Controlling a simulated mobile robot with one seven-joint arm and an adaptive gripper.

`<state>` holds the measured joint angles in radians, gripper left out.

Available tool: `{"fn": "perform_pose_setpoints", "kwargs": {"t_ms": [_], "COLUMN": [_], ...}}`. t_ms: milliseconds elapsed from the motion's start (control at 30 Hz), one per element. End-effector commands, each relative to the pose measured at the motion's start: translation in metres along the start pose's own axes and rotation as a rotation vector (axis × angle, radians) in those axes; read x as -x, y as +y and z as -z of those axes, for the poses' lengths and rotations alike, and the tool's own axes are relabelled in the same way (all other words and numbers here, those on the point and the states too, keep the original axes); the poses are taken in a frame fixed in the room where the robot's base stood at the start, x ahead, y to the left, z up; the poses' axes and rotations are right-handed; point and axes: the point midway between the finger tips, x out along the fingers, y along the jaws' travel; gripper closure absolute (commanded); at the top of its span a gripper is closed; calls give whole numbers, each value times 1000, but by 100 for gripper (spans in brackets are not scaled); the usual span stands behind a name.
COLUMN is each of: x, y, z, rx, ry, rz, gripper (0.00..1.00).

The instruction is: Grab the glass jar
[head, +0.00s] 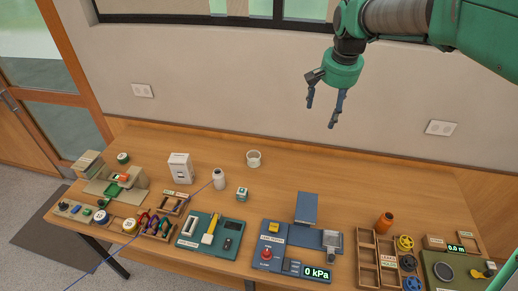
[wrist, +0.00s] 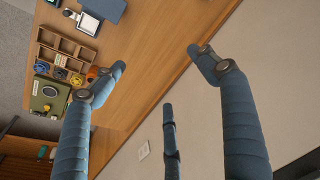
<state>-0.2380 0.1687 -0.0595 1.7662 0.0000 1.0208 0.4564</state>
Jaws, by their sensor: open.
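No clearly see-through glass jar can be made out. A small pale round open vessel (head: 253,158), perhaps the jar, stands at the back middle of the table in the head view; its material is too small to tell. My gripper (head: 321,115) is open and empty, raised in front of the wall, to the right of this vessel and well above the table. In the wrist view my gripper (wrist: 157,60) has its blue fingers spread apart with nothing between them. The pale vessel does not show in the wrist view.
The wooden table (head: 330,172) is clear along its back right. A white bottle-like item (head: 219,179), a small green-and-white container (head: 242,194) and a white box (head: 181,168) stand left of centre. A blue press (head: 307,208), an orange bottle (head: 385,222) and wooden compartments (head: 366,257) are front right.

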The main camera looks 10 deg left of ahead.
Motion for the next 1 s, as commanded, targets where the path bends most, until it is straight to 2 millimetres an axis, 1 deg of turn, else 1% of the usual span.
{"fn": "perform_pose_setpoints", "kwargs": {"t_ms": [33, 200, 367, 500, 767, 1000], "x": [-9, -37, -66, -94, -150, -208], "y": [-10, -41, -70, -96, -142, -184], "z": [8, 30, 47, 60, 76, 82], "rx": [-4, -27, -47, -66, -101, -131], "ry": [-10, -34, -56, -75, -109, -138], "rz": [-3, -10, -18, -26, -44, -64], "gripper": [26, 26, 26, 26, 26, 26]}}
